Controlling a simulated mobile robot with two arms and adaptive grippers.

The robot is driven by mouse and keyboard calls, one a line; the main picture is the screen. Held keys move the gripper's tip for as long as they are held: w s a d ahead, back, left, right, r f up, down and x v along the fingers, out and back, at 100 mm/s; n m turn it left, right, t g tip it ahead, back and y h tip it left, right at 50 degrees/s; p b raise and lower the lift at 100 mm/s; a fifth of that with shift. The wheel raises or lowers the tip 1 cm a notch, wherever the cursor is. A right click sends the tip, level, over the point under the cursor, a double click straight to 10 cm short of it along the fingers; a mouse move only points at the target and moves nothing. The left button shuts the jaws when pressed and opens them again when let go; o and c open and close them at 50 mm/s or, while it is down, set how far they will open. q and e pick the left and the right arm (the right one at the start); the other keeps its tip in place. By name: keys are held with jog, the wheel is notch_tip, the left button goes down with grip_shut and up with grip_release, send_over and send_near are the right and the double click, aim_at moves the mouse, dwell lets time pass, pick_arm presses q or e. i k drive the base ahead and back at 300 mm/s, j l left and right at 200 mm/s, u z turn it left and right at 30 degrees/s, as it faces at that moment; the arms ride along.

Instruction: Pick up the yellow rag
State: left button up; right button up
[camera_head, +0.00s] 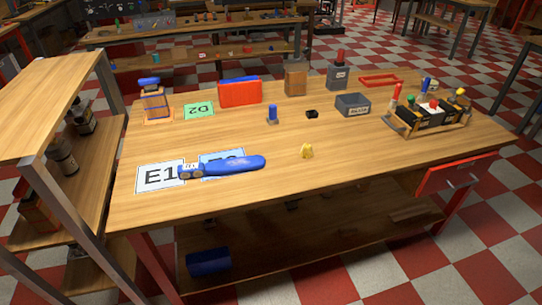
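A small crumpled yellow rag (306,151) sits on the wooden workbench (340,205), near the middle of its top. It stands up a little from the surface, with bare wood around it. Neither of my grippers shows in the head view.
A blue long object (222,166) lies left of the rag, across the labelled cards E1 (159,177) and a blue one. A small blue-topped item (272,114), a black block (312,114) and a grey box (352,104) stand behind it. A tool caddy (429,113) is at right. The front stretch is clear.

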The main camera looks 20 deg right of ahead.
aim_at(306, 152)
jog(key=i+l+u, duration=0.15)
jog(key=l+u, duration=0.25)
jog(key=l, duration=0.55)
jog(key=l+u, duration=0.35)
jog(key=l, duration=0.6)
